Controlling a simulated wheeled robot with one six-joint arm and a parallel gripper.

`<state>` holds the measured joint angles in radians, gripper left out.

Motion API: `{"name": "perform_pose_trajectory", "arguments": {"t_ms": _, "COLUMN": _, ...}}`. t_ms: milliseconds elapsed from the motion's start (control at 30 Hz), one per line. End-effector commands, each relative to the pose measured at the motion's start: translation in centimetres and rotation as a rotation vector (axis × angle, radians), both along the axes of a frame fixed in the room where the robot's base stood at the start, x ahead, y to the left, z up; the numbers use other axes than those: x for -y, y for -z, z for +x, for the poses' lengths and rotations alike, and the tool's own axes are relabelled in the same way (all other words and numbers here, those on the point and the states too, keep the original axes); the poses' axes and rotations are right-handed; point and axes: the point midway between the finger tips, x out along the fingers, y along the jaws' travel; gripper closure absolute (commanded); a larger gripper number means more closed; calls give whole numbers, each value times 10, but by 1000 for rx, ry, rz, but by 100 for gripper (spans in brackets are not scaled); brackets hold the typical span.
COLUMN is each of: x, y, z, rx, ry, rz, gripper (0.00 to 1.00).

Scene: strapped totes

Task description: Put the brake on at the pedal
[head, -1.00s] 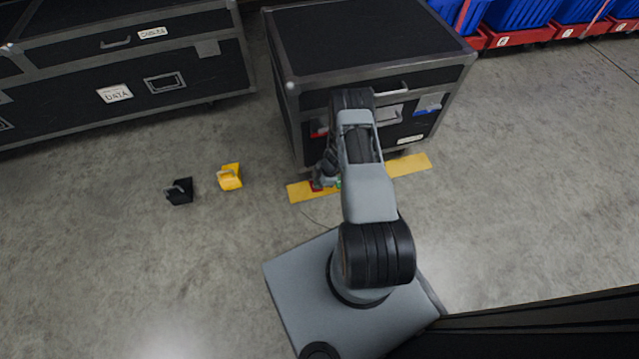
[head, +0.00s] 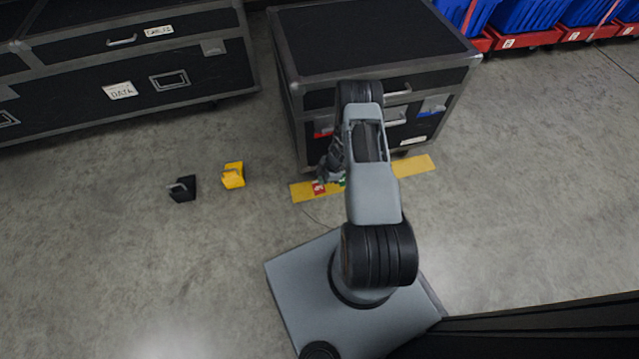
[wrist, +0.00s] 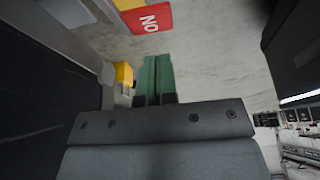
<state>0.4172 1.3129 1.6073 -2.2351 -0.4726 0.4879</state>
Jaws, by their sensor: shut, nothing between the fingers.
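The red pedal (head: 318,188) with white letters sits at the left part of a yellow bar (head: 415,170) low along the front of the black case (head: 370,30). In the wrist view the red pedal (wrist: 147,18) shows upside-down lettering that reads as ON. My gripper (head: 331,172) is low by the case front, just right of and above the red pedal, apart from it. In the wrist view its two green fingers (wrist: 156,60) are together and empty. A bit of green shows beside the gripper in the head view; my arm hides part of the bar.
A yellow wedge-like block (head: 233,175) and a black one (head: 182,189) stand on the floor to the left. A long black case (head: 125,70) is at the back left. Blue totes (head: 525,15) on red bases stand at the back right. The floor right of the case is clear.

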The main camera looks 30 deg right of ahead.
Motion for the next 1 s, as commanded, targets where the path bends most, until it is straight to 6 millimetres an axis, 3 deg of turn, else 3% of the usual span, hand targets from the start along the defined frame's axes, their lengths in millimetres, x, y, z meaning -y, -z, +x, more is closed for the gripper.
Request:
{"name": "perform_pose_trajectory", "arguments": {"t_ms": 33, "x": 4, "y": -16, "z": 0, "rx": 2, "ry": 2, "rz": 0, "gripper": 100}}
{"name": "perform_pose_trajectory", "arguments": {"t_ms": 100, "x": 9, "y": -28, "z": -1, "rx": 2, "ry": 1, "rz": 0, "gripper": 100}}
{"name": "perform_pose_trajectory", "arguments": {"t_ms": 400, "x": 25, "y": -67, "z": -4, "rx": 3, "ry": 0, "rz": -1, "gripper": 100}}
{"name": "perform_pose_trajectory", "arguments": {"t_ms": 1000, "x": 29, "y": -77, "z": -5, "rx": 3, "ry": 0, "rz": -1, "gripper": 100}}
